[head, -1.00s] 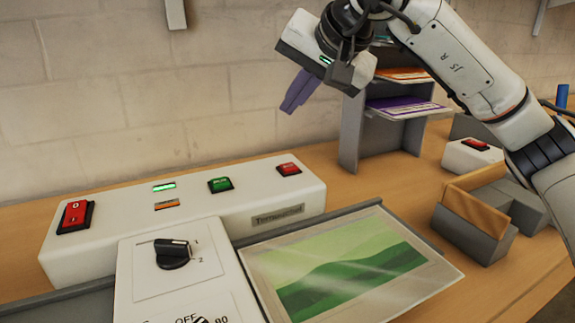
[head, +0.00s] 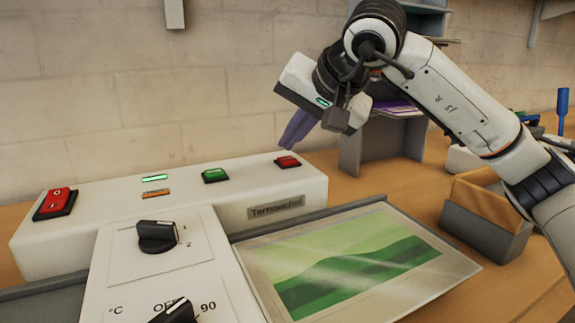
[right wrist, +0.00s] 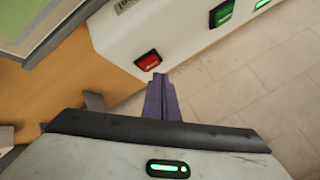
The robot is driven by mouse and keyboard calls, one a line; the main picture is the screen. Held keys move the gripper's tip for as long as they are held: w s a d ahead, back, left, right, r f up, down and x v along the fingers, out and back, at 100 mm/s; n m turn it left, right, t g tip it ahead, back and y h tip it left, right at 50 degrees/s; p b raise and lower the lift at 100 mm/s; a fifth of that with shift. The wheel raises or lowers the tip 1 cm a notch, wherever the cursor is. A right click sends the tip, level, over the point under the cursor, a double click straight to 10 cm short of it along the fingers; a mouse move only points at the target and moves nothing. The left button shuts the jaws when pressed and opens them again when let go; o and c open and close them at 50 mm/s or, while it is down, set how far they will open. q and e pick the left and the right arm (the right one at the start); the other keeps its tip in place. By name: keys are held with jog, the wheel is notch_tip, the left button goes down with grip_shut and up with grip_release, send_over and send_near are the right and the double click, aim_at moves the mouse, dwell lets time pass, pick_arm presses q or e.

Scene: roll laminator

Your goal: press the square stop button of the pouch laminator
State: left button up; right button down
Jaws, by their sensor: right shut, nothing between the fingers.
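The pouch laminator (head: 110,207) is a long white box with a red rocker switch (head: 56,203) at its left end. A green square button (head: 215,175) and a red square stop button (head: 287,162) sit on its top toward the right. The stop button also shows in the right wrist view (right wrist: 148,60). My right gripper (head: 284,146) is shut and empty, its purple fingers pointing down just behind and above the stop button. In the right wrist view its fingertips (right wrist: 160,77) lie close to the button; contact cannot be made out. My left gripper is not in view.
A pouch with a green landscape picture (head: 340,262) lies on the tray in front of the laminator. A dial panel (head: 158,265) stands at the front left. A grey holder (head: 485,222) and a grey shelf (head: 380,142) stand to the right. The wall is close behind.

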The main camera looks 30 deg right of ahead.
dwell(0.5)
dwell(1.2)
jog(key=shift+f, duration=0.15)
jog(key=shift+f, duration=0.3)
jog(key=shift+f+b, duration=0.5)
dwell(0.6)
dwell(0.3)
jog(key=shift+r+p, duration=0.85)
jog(key=shift+r, duration=0.05)
